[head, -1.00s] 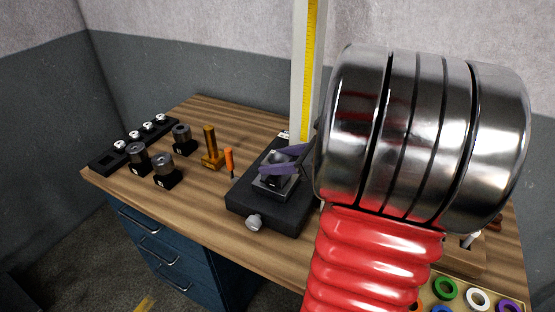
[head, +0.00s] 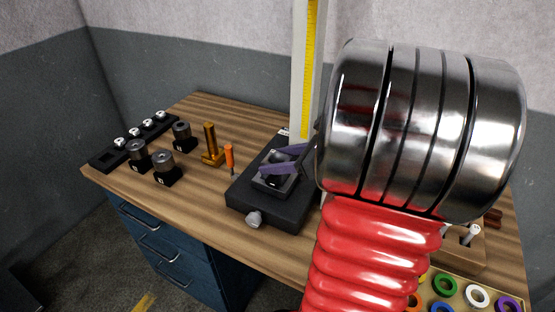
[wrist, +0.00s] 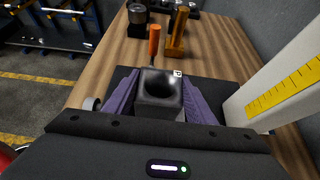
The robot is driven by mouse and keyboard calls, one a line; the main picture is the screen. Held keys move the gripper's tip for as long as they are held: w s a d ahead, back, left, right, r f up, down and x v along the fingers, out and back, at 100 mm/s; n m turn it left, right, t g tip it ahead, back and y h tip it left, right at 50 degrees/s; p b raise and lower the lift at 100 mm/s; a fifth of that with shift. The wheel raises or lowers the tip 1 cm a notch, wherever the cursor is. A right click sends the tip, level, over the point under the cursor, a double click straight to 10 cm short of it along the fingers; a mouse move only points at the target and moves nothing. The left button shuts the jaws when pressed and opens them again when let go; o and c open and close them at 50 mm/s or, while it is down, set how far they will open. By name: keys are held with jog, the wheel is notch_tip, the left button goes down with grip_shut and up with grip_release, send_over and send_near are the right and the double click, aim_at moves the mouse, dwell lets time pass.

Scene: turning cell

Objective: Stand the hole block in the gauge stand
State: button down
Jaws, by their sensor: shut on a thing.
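The hole block (wrist: 159,95) is a dark grey block with a round hole, facing the camera in the wrist view. My gripper (wrist: 157,100) is shut on it, with a purple finger on each side. In the head view the block (head: 271,182) is at the fingertips, over the black base of the gauge stand (head: 248,200). The stand has a tall pale column with a yellow scale (head: 309,75). The block's underside is hidden, so I cannot tell whether it touches the base. My wrist covers the right part of the stand.
An orange-handled tool (head: 229,157) and a brass piece (head: 211,147) stand close left of the base. Several dark cylinders on blocks and a black rack (head: 102,157) are farther left. A tray of coloured rings (head: 461,288) lies at the front right.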

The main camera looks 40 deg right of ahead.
jog(key=c, duration=1.2)
grip_release()
jog(key=shift+r, duration=0.15)
jog(key=o, duration=0.5)
jog(key=shift+f, duration=0.2)
jog(key=shift+s, duration=0.1)
jog(key=v, duration=1.3)
jog(key=shift+s+d+r, duration=0.1)
jog(key=shift+s+r, duration=0.1)
jog(key=shift+s, duration=0.15)
